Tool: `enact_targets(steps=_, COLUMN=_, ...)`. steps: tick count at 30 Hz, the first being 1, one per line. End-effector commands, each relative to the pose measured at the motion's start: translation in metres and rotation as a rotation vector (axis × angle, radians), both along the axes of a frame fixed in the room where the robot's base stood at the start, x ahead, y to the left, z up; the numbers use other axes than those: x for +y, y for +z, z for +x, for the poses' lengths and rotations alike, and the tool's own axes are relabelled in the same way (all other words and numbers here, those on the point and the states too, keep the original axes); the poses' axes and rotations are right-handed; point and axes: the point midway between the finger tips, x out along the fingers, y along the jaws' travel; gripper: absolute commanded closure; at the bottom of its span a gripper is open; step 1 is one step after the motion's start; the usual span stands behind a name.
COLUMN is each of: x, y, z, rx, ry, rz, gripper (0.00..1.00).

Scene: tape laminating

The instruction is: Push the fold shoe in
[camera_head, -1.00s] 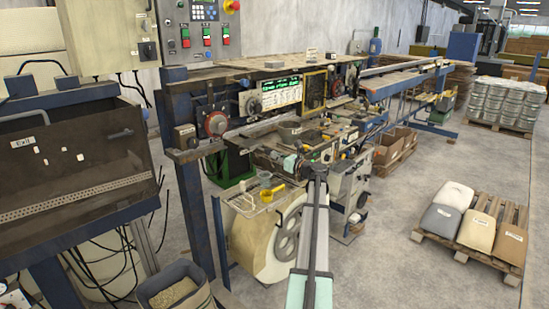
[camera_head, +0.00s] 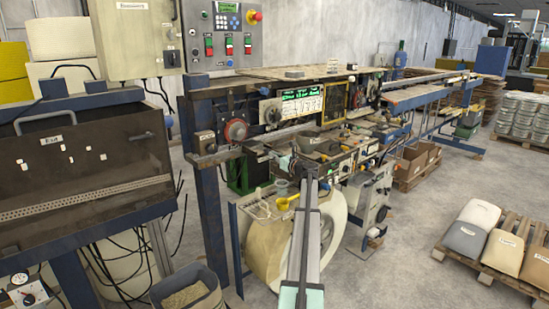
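The laminating machine (camera_head: 205,190) stands along the wall, with a lit green-and-white display (camera_head: 302,101) and a red round knob (camera_head: 236,131). My arm reaches from the bottom middle up to its work area. A small teal part, probably of my wrist, shows at the arm's far end, beside the grey fittings below the display. My gripper's fingers cannot be made out there, so I cannot tell whether they are open or touch anything. I cannot pick out the fold shoe with certainty among the small, crowded fittings.
A yellow scoop (camera_head: 287,201) lies on a pale tray left of my arm. A cream reel (camera_head: 270,243) sits below. A dark cabinet (camera_head: 85,155) and a bin of granules (camera_head: 188,302) are at left. A pallet of sacks (camera_head: 500,272) stands right; bare floor lies between.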

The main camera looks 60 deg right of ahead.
Motion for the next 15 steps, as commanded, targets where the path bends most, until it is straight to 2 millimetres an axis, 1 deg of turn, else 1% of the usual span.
enact_targets(steps=1, x=-0.003, y=0.004, z=0.004, rx=-0.005, ry=-0.003, rz=0.001, gripper=1.00)
enact_targets(steps=2, x=-0.003, y=0.004, z=0.004, rx=-0.005, ry=-0.003, rz=0.001, gripper=1.00)
enact_targets(steps=7, x=0.002, y=0.004, z=-0.004, rx=-0.005, ry=-0.001, rz=0.001, gripper=1.00)
enact_targets(steps=11, x=0.012, y=0.002, z=-0.020, rx=-0.004, ry=0.005, rz=0.000, gripper=1.00)
enact_targets(steps=14, x=0.021, y=0.001, z=-0.036, rx=-0.003, ry=0.009, rz=-0.001, gripper=1.00)
enact_targets(steps=15, x=0.022, y=-0.003, z=-0.046, rx=-0.003, ry=0.008, rz=-0.001, gripper=1.00)
